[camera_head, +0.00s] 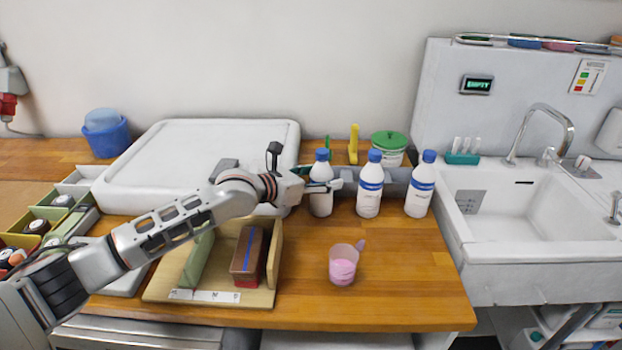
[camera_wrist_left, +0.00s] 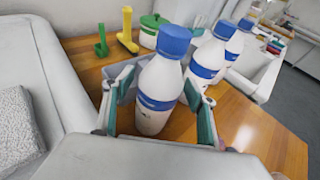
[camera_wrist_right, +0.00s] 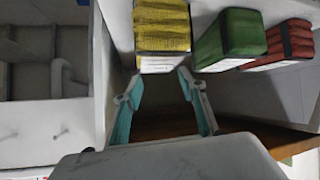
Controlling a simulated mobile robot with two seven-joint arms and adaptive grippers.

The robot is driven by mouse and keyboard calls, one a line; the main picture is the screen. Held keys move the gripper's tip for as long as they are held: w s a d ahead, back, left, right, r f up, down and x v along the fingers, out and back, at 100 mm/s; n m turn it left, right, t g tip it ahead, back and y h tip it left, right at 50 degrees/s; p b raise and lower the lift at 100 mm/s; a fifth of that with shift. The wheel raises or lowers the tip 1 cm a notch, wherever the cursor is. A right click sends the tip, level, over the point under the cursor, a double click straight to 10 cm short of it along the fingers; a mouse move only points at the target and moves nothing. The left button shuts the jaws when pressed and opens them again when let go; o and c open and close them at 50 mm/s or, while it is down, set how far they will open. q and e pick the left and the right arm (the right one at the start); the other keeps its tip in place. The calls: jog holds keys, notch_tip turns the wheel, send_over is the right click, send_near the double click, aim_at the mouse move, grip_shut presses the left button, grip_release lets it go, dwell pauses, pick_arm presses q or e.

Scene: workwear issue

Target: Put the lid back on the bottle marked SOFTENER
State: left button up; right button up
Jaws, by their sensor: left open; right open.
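Three white bottles with blue bands and blue tops stand upright at the back of the wooden counter: a left one (camera_head: 321,198), a middle one (camera_head: 369,190) and a right one (camera_head: 419,188). Their print is too small to read, so I cannot tell which is SOFTENER. No loose lid shows. My left gripper (camera_head: 331,186) is open, its fingers on either side of the left bottle, which also shows in the left wrist view (camera_wrist_left: 158,85). I cannot tell whether they touch it. My right gripper (camera_wrist_right: 158,88) is open and empty, seen only in its wrist view.
A cup of pink liquid (camera_head: 343,267) stands near the front. A green-lidded tub (camera_head: 390,147) is behind the bottles. A wooden holder (camera_head: 160,291) and white tray (camera_head: 215,135) are left, a sink (camera_head: 530,215) right. Folded yellow cloths (camera_wrist_right: 163,30) are ahead of my right gripper.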

pick_arm(q)
jog(key=shift+s+a+r+p, duration=0.2)
jog(key=shift+a+r+p, duration=0.05)
jog(key=shift+p, duration=0.05)
pick_arm(e)
jog(key=shift+r, duration=0.35)
pick_arm(q)
jog(key=p+v, duration=0.2)
jog(key=v, duration=0.3)
jog(key=shift+s+a+r, duration=0.1)
jog(key=shift+s+a, duration=0.15)
pick_arm(e)
jog(key=d, duration=0.1)
jog(key=s, duration=0.1)
jog(key=d, duration=0.1)
jog(key=shift+s+d+f+h, duration=0.15)
jog(key=shift+d+f+h, duration=0.15)
jog(key=shift+h, duration=0.1)
jog(key=shift+a+f, duration=0.1)
jog(key=shift+a, duration=0.1)
pick_arm(q)
jog(key=v, duration=0.5)
jog(key=shift+s+a+r, duration=0.1)
jog(key=shift+s+a, duration=0.05)
jog(key=shift+s, duration=0.1)
pick_arm(e)
jog(key=shift+a, duration=0.25)
jog(key=shift+d, duration=0.2)
